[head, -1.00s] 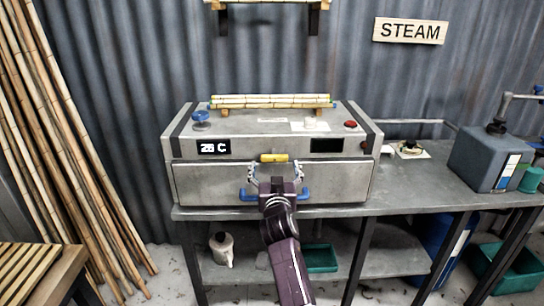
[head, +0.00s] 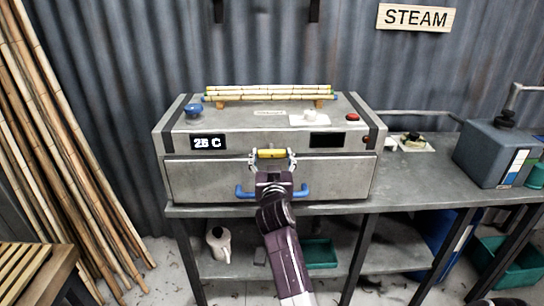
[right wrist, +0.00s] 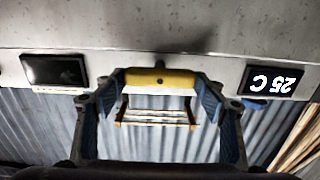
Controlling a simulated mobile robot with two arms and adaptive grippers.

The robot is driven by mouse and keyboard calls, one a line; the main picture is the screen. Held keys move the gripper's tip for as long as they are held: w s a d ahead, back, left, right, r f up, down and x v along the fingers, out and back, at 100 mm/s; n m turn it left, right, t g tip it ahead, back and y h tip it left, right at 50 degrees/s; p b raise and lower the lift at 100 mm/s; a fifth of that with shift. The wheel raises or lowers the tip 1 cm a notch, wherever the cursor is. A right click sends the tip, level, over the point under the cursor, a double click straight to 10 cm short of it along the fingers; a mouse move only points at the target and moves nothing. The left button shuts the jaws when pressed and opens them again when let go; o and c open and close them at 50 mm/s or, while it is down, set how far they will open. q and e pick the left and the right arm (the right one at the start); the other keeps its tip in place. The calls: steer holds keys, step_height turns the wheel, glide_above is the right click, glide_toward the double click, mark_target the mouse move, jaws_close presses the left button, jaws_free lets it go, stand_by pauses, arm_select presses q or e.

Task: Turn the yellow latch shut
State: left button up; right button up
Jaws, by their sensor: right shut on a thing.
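The yellow latch (head: 271,154) lies horizontally on the front of the grey steam box (head: 215,182), at the seam above the blue-handled door. My right gripper (head: 272,160) is shut on the latch, one finger at each end. In the right wrist view, which looks upside down, the latch (right wrist: 160,78) spans between the two fingertips. The blue door handle (head: 302,190) is partly hidden behind my right gripper. My left gripper is not in view.
Bamboo poles (head: 268,93) lie on a rack on top of the box. A blue knob (head: 193,110) and a red button (head: 352,118) also sit there. A blue-grey canister (head: 492,152) stands on the bench at right. More poles lean at left.

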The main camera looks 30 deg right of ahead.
steer(key=shift+n, duration=0.6)
steer(key=n+p, duration=0.1)
steer(key=n, duration=0.4)
steer(key=n+p, duration=0.1)
steer(key=n, duration=0.2)
steer(key=shift+w+n, duration=0.1)
steer(key=shift+n, duration=0.3)
steer(key=n+p, duration=0.1)
steer(key=n, duration=0.3)
steer(key=shift+p, duration=0.4)
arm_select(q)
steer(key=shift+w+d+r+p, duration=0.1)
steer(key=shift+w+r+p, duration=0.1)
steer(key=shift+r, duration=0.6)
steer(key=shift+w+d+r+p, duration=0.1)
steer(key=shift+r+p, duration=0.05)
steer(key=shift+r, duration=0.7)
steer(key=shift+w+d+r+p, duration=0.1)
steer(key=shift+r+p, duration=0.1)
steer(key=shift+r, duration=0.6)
arm_select(e)
steer(key=shift+n, duration=1.8)
